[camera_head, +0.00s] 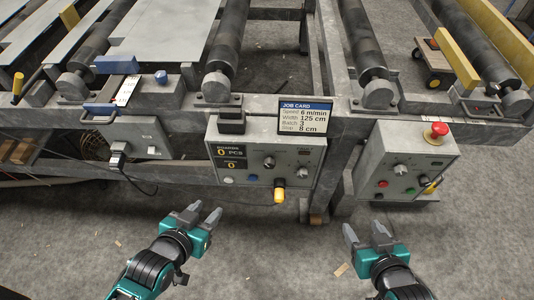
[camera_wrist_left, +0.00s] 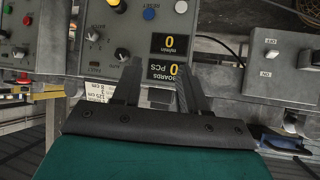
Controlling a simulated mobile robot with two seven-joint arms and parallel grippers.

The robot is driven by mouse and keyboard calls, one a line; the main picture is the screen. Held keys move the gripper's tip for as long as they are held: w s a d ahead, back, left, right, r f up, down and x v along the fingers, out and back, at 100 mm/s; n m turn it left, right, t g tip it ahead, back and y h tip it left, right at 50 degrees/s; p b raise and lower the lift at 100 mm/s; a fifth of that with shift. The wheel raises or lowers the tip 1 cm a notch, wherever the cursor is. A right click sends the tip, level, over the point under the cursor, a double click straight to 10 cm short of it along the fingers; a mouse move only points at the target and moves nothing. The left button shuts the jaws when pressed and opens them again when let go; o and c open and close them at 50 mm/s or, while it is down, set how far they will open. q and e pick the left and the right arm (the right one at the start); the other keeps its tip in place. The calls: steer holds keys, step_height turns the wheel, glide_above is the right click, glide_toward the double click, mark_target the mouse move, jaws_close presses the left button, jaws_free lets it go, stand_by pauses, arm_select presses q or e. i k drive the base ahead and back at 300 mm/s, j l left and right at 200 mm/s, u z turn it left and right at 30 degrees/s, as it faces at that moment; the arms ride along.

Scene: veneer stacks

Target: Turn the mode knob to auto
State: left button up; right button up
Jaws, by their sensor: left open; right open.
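Two knobs, one (camera_wrist_left: 122,54) and another (camera_wrist_left: 93,35), show upside down in the left wrist view. The right box has another knob (camera_head: 400,169). My left gripper (camera_head: 204,212) is open and empty, below and left of the middle box. My right gripper (camera_head: 364,230) is open and empty, below the right box.
A job card (camera_head: 306,117) stands above the middle box. A red mushroom button (camera_head: 437,131) tops the right box. A switch box (camera_head: 138,139) with a cable is at left.

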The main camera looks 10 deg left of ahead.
mark_target(269, 162)
steer(key=l+u, duration=0.3)
steer(key=l, duration=1.3)
